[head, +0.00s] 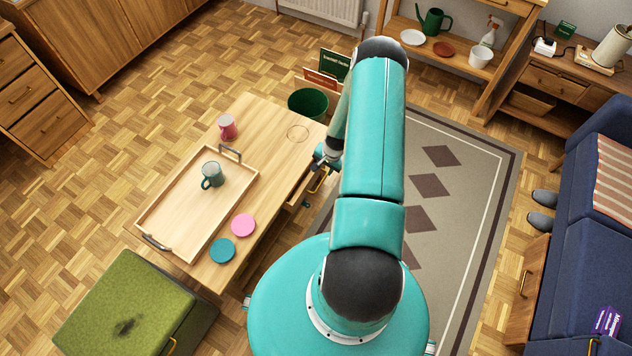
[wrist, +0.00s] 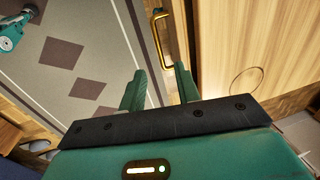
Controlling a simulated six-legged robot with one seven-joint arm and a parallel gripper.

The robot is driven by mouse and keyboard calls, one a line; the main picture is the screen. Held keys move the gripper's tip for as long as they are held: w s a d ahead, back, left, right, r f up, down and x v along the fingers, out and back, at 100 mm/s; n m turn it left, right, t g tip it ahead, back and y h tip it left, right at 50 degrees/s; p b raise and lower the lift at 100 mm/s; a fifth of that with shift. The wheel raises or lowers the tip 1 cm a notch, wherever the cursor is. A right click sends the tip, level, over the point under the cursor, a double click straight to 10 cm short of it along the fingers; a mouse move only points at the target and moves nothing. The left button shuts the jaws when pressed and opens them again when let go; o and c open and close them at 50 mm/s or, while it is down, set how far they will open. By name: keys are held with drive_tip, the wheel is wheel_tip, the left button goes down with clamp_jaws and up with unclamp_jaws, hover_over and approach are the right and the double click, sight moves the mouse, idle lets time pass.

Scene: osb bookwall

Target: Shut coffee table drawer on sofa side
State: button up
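The wooden coffee table (head: 262,122) stands left of my arm in the head view. On its sofa side a drawer (head: 294,197) with a brass handle (head: 318,181) appears to stick out a little, partly hidden by my arm. My gripper (head: 322,160) is beside that table edge, close to the handle. In the wrist view the brass handle (wrist: 161,38) lies just beyond my gripper (wrist: 160,75). The two green fingers are apart with nothing between them. Whether a finger touches the handle or drawer front cannot be told.
A green bin (head: 308,102) stands at the far end. A green ottoman (head: 125,305) is front left. The rug (head: 455,200) before the sofa (head: 590,250) is mostly clear.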

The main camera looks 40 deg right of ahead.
sight(319, 185)
drive_tip(key=f, duration=0.4)
drive_tip(key=w+f, duration=0.1)
drive_tip(key=f, duration=0.4)
drive_tip(key=w+f, duration=0.1)
drive_tip(key=f, duration=0.3)
drive_tip(key=shift+a+f, duration=0.25)
drive_tip(key=shift+a, duration=0.05)
drive_tip(key=shift+c, duration=0.3)
clamp_jaws()
